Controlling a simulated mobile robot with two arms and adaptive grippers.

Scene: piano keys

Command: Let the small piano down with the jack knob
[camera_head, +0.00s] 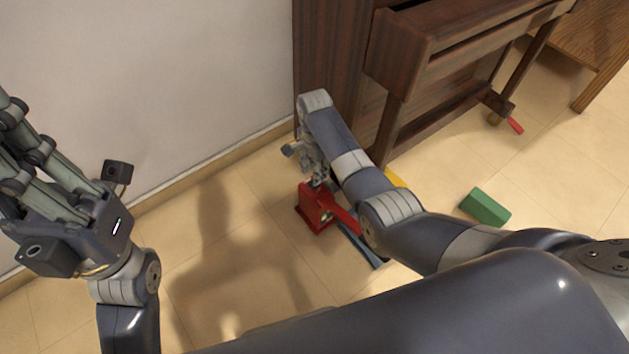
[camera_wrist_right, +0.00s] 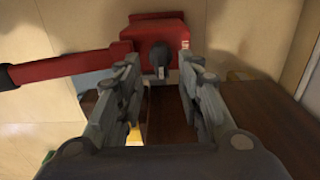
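The small piano (camera_head: 338,45) is dark brown wood and stands against the wall at the top. A red jack (camera_head: 316,206) sits on the floor by its near end, its red handle (camera_head: 345,220) pointing down right. In the right wrist view the jack's red body (camera_wrist_right: 155,32) is at the top and its handle (camera_wrist_right: 65,68) runs left. A small dark grey knob (camera_wrist_right: 160,58) shows on the jack, between and just beyond the fingertips. My right gripper (camera_wrist_right: 158,75) is open around that line, with a gap on both sides. My left gripper (camera_head: 45,150) is raised at left, its fingertips cut off.
A green block (camera_head: 486,207) lies on the tiled floor right of my right arm. A blue-grey strip (camera_head: 362,250) and a yellow piece (camera_head: 395,178) are partly hidden by that arm. A red piece (camera_head: 515,126) lies by the piano's far foot. A wooden bench (camera_head: 600,35) stands top right.

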